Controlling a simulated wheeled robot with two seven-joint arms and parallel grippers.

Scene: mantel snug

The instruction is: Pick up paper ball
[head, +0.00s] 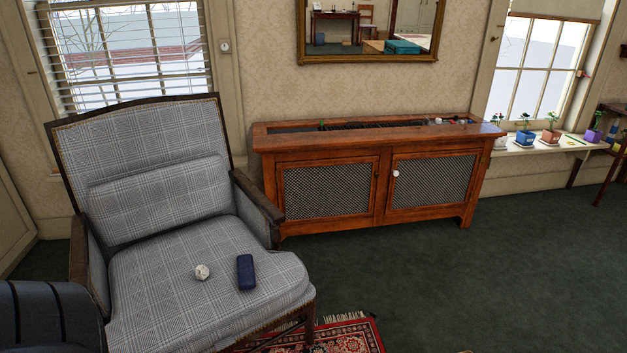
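The paper ball (202,272) is a small crumpled white ball. It lies on the seat of a grey plaid armchair (160,200) at the left of the head view. A dark blue oblong case (246,272) lies on the same seat just right of the ball, with a small gap between them. Neither of my grippers shows in the head view, so I cannot see whether they are open or shut.
A wooden cabinet (383,176) with mesh doors stands against the wall behind the armchair. A dark ribbed piece (45,318) fills the lower left corner. A red patterned rug (345,338) lies at the bottom. Green carpet (480,280) at the right is clear.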

